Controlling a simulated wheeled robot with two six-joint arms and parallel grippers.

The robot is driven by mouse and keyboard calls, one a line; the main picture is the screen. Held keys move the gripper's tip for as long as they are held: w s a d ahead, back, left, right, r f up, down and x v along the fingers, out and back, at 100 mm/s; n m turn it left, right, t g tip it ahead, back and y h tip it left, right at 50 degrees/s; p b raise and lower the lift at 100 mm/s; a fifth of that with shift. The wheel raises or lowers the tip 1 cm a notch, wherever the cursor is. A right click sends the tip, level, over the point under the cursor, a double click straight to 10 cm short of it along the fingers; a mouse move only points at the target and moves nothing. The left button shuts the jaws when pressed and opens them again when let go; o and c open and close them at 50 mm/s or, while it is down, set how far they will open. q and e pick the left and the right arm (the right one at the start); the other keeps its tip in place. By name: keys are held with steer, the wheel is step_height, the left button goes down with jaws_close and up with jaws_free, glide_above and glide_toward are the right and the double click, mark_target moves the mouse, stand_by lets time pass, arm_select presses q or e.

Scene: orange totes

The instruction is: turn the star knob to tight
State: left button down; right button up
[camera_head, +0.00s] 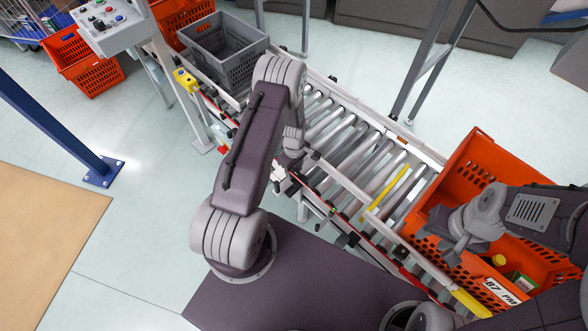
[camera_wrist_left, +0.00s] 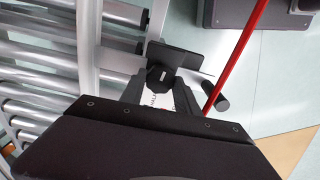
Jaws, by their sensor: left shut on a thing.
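My left gripper (camera_head: 280,178) is low at the near side rail of the roller conveyor, below my bent left arm. In the left wrist view, its two dark fingers (camera_wrist_left: 160,85) are closed around a small black knob (camera_wrist_left: 161,74), which I take to be the star knob. The fingers hide most of the knob, so its lobes and turn angle cannot be read. A black block (camera_wrist_left: 176,57) sits just behind it. My right gripper (camera_head: 456,247) hangs over the orange tote at the right; its finger opening is unclear.
The roller conveyor (camera_head: 345,150) runs diagonally, with a grey crate (camera_head: 225,55) at its far end. The orange tote (camera_head: 480,155) at the right holds several items. A black cylindrical handle (camera_wrist_left: 216,97) and a red rod (camera_wrist_left: 236,62) are close right of my left fingers.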

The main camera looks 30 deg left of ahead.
arm_select(q)
steer(key=m, duration=0.6)
steer(key=shift+p, duration=0.3)
steer(key=m, duration=0.5)
steer(key=shift+m, duration=0.3)
steer(key=m, duration=0.5)
steer(key=shift+p, duration=0.35)
steer(key=m, duration=0.5)
steer(key=shift+m, duration=0.4)
steer(key=c, duration=0.9)
jaws_free()
